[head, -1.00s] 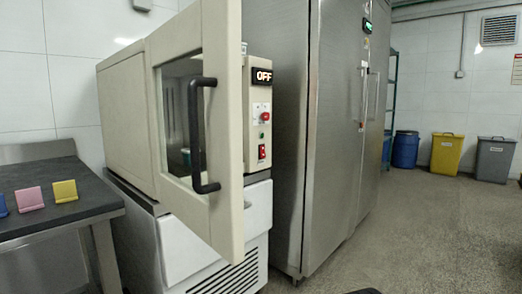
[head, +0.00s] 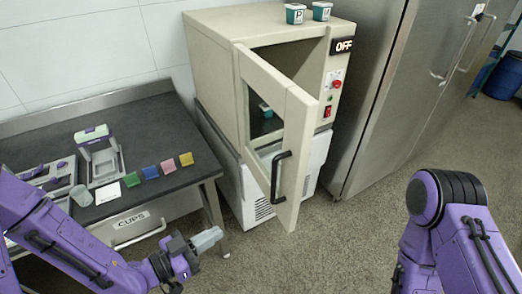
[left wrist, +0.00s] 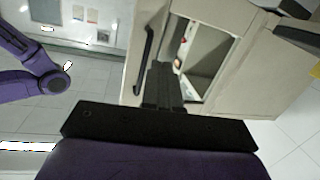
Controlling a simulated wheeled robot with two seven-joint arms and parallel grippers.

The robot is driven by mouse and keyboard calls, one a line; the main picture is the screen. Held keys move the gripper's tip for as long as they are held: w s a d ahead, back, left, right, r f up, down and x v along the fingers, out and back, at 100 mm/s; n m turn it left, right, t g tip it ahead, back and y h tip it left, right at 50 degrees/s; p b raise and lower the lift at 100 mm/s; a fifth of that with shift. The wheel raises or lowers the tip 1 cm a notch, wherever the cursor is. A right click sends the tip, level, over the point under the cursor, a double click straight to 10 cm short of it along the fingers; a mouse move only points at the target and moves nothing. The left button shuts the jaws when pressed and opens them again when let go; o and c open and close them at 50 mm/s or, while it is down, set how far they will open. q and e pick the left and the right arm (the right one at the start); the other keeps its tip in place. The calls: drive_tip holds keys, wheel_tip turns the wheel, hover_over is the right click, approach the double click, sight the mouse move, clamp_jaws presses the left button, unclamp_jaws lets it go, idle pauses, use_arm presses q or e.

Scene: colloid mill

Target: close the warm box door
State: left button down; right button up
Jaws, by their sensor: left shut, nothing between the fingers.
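The warm box (head: 212,62) is a cream cabinet with an "OFF" display. Its door (head: 272,95) stands open, swung out toward me, with a window and a black handle (head: 279,176). A small cup (head: 266,111) shows through the door window. My left gripper (head: 212,238) is low, left of the door and in front of the table, shut and apart from the door. In the left wrist view, the shut fingers (left wrist: 162,85) point toward the open box, and the black handle (left wrist: 146,60) is just left of them. My right arm is at the right; its gripper is out of view.
Two cups (head: 295,14) stand on top of the box. A steel refrigerator (head: 390,90) stands to its right. A dark table (head: 165,120) at the left holds a scale (head: 100,155) and several coloured blocks. Floor in front of the door is clear.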

use_arm(q)
wheel_tip(320, 180, up, 6)
drive_tip(key=m+h+p, duration=0.1)
drive_tip(key=m, duration=0.1)
drive_tip(key=b+x, duration=0.4)
drive_tip(key=x, duration=1)
drive_tip(key=shift+s+d+r+h+b, duration=0.15)
drive_tip(key=shift+d+h+b, duration=0.25)
drive_tip(key=shift+d, duration=0.1)
use_arm(e)
drive_tip(key=shift+f, duration=0.9)
use_arm(q)
drive_tip(key=shift+d, duration=0.1)
